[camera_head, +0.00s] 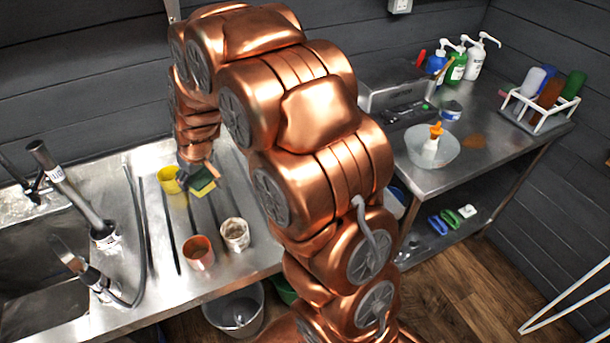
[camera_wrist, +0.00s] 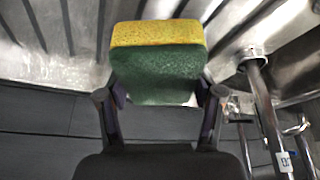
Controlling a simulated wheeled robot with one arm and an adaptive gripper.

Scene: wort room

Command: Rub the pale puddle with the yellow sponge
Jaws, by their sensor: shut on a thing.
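The sponge, yellow on one side with a green scouring layer on the other, shows in the head view (camera_head: 203,187) and large in the wrist view (camera_wrist: 158,68). My gripper (camera_wrist: 160,96) is shut on it, one finger at each side. In the head view my gripper (camera_head: 197,176) is over the ribbed steel drainboard (camera_head: 150,215), right of the sink. I cannot tell whether the sponge touches the steel. I cannot clearly make out a pale puddle; glare and my arm cover parts of the drainboard. A brown-orange patch (camera_head: 473,141) lies on the right-hand table.
A yellow cup (camera_head: 168,180) stands close left of the sponge. An orange cup (camera_head: 199,254) and a white cup (camera_head: 235,234) stand nearer the front edge. A faucet (camera_head: 75,195) and hose are at left. A bowl (camera_head: 432,150) with a bottle stands right.

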